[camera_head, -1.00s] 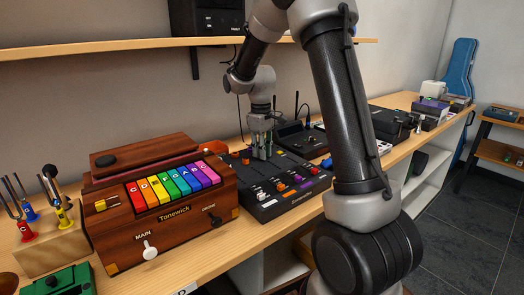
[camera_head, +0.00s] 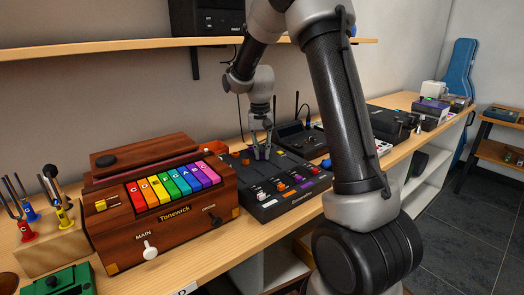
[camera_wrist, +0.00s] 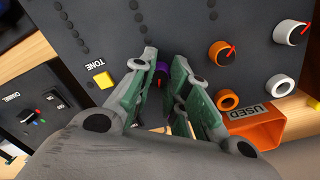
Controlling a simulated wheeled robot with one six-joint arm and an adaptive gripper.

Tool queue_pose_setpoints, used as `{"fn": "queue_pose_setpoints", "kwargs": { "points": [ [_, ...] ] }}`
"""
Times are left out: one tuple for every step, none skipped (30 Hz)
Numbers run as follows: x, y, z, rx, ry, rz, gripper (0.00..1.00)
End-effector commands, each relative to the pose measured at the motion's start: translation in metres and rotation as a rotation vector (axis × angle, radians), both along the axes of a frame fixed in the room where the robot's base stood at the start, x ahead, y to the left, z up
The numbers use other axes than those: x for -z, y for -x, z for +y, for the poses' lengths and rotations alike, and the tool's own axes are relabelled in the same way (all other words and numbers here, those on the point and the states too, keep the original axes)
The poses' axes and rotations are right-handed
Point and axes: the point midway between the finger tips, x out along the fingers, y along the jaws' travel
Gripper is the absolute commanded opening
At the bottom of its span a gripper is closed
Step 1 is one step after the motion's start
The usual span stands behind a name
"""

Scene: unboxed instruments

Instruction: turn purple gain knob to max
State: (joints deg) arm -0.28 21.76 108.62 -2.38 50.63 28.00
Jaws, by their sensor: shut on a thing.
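The purple gain knob (camera_wrist: 162,67) shows in the wrist view as a purple ring with a dark cap and a red pointer, on a dark panel (camera_wrist: 185,22). My gripper (camera_wrist: 164,72) has its green-padded fingers on either side of it and is shut on it. The fingers hide much of the knob, and its exact angle is hard to read. In the head view my gripper (camera_head: 261,158) points down at the back part of the dark mixer-like unit (camera_head: 285,205). The knob is too small to read there.
In the wrist view, orange (camera_wrist: 221,53) and white (camera_wrist: 291,32) knobs lie to the right, and a yellow button (camera_wrist: 103,80) to the left. In the head view, a wooden Tonewick instrument (camera_head: 180,225) stands left of the unit. A shelf (camera_head: 110,48) runs above.

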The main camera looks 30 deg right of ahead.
Motion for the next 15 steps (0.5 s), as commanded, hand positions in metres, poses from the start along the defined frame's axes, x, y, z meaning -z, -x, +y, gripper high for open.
{"fn": "queue_pose_setpoints", "kwargs": {
  "points": [
    [-0.001,-0.0016,-0.0001,0.041,0.0,-0.005,0.0],
    [-0.001,-0.0016,-0.0001,0.069,0.0,-0.005,0.0],
    [-0.0011,-0.0017,-0.0002,0.107,0.0,-0.004,0.0],
    [-0.0011,-0.0018,-0.0003,0.136,0.0,-0.005,0.0],
    [-0.0012,-0.0019,-0.0003,0.164,0.001,-0.005,0.0],
    [-0.0012,-0.0019,-0.0004,0.202,0.0,-0.005,0.0],
    [-0.0013,-0.0019,-0.0005,0.231,0.001,-0.006,0.0],
    [-0.0013,-0.0019,-0.0006,0.259,0.001,-0.006,0.0],
    [-0.0013,-0.002,-0.0007,0.297,0.0,-0.005,0.0],
    [-0.0013,-0.002,-0.0007,0.326,0.0,-0.006,0.0],
    [-0.0013,-0.002,-0.0008,0.354,0.0,-0.006,0.0],
    [-0.0013,-0.002,-0.0008,0.392,0.0,-0.006,0.0],
    [-0.0013,-0.0021,-0.001,0.421,0.0,-0.006,0.0],
    [-0.0014,-0.0021,-0.001,0.449,0.0,-0.006,0.0],
    [-0.0013,-0.0021,-0.001,0.487,0.0,-0.006,0.0]
  ]
}}
